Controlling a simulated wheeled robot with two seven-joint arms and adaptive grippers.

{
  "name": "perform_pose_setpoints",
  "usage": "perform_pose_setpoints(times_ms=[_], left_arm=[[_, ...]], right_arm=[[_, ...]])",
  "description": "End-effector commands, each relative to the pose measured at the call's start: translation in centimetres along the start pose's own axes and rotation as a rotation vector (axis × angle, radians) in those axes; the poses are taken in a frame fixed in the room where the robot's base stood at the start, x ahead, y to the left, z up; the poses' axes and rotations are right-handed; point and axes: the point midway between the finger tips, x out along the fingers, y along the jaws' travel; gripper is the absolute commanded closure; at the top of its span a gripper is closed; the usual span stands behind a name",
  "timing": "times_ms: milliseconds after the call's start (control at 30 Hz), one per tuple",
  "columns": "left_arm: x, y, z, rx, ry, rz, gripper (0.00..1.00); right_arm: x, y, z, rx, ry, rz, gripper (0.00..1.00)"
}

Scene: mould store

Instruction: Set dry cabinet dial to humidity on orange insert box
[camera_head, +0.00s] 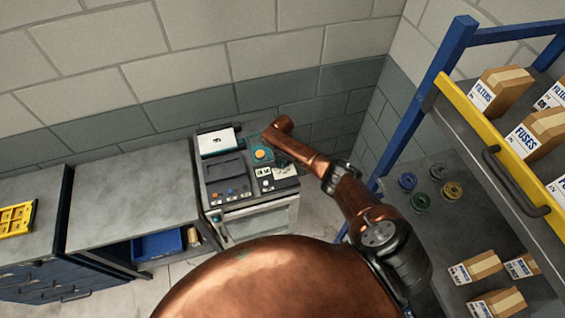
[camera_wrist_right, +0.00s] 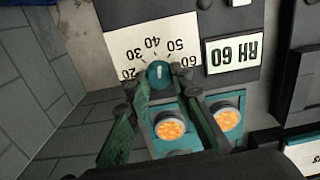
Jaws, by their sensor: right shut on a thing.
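The dry cabinet (camera_head: 255,215) stands against the back wall, and my right arm reaches over its control top. In the right wrist view the teal dial knob (camera_wrist_right: 159,70) has a white mark pointing roughly between 40 and 50 on a white scale (camera_wrist_right: 150,32) numbered 20 to 60. My right gripper (camera_wrist_right: 158,84) is shut on the knob, with a fingertip at each side. A label reading RH 60 (camera_wrist_right: 232,54) sits beside the scale, upside down. I cannot make out an orange insert box. My left gripper is not in view.
Two orange lamps (camera_wrist_right: 173,130) in teal housings lie close to the fingers. A blue-and-yellow shelf rack (camera_head: 440,85) with cardboard boxes and spools stands at the right. Grey benches (camera_head: 130,205) stand left of the cabinet, with a yellow tray (camera_head: 15,219) at the far left.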

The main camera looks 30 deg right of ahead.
Motion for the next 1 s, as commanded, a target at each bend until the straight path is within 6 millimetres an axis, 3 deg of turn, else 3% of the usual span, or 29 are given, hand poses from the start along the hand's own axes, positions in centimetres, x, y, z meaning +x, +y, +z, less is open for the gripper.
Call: perform_pose_setpoints(times_ms=[600,1000], left_arm=[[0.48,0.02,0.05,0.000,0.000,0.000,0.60],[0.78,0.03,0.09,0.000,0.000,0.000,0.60]], right_arm=[[0.11,-0.08,0.15,-0.577,-0.003,-0.001,1.00],[0.09,-0.06,0.15,-0.833,-0.002,-0.001,1.00]])
